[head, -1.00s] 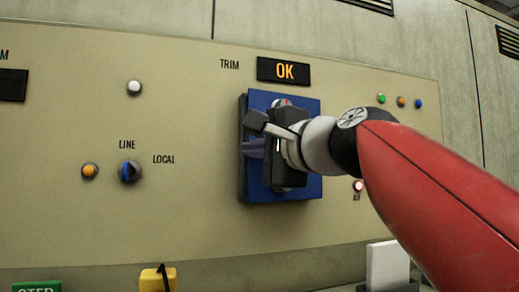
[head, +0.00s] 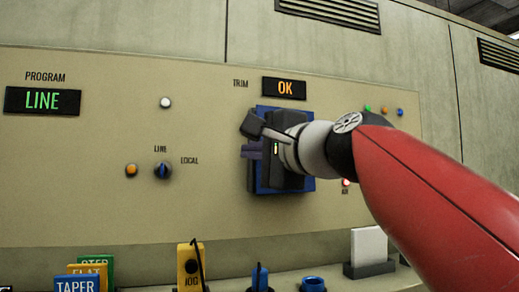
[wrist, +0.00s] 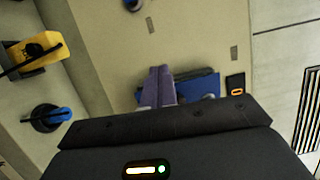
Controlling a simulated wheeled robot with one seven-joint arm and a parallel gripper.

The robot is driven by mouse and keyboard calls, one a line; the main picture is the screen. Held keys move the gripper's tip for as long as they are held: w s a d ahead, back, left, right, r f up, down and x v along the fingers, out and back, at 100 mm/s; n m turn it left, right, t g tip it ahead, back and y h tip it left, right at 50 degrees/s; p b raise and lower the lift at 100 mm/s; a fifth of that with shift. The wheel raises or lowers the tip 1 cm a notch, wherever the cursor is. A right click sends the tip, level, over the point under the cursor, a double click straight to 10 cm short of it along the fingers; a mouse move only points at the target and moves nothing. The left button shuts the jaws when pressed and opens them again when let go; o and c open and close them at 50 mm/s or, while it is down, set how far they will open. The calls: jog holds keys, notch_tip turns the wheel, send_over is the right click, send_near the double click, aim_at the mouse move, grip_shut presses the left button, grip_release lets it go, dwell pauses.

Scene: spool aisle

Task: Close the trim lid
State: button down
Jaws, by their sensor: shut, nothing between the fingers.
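The blue trim unit (head: 309,184) sits on the beige panel below the TRIM label and a display reading OK. My gripper (head: 250,151) is in front of it and covers most of it, its purple fingers pointing left along the panel. In the wrist view the two fingers (wrist: 159,72) are together and empty, with blue trim surface (wrist: 208,86) beside and behind them. I cannot tell which part of the blue unit is the lid, how far it stands open, or whether the fingers touch it.
A LINE/LOCAL knob (head: 163,170), an orange button (head: 131,170) and a white button (head: 166,102) are left of the unit. A yellow JOG box (head: 190,265), coloured cards (head: 77,285) and a white block (head: 369,246) stand along the ledge below.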

jog(key=s+d+m+t+h+b, duration=0.1)
jog(key=d+m+t+h+b, duration=0.3)
jog(key=d, duration=0.7)
jog(key=w+a+n+g+p, duration=0.1)
jog(key=w+a, duration=0.2)
jog(key=w, duration=0.3)
jog(key=w+a+n+y+p, duration=0.1)
jog(key=w+a+p, duration=0.1)
jog(key=w, duration=0.4)
jog(key=shift+a+r+g, duration=0.4)
jog(key=shift+a, duration=0.25)
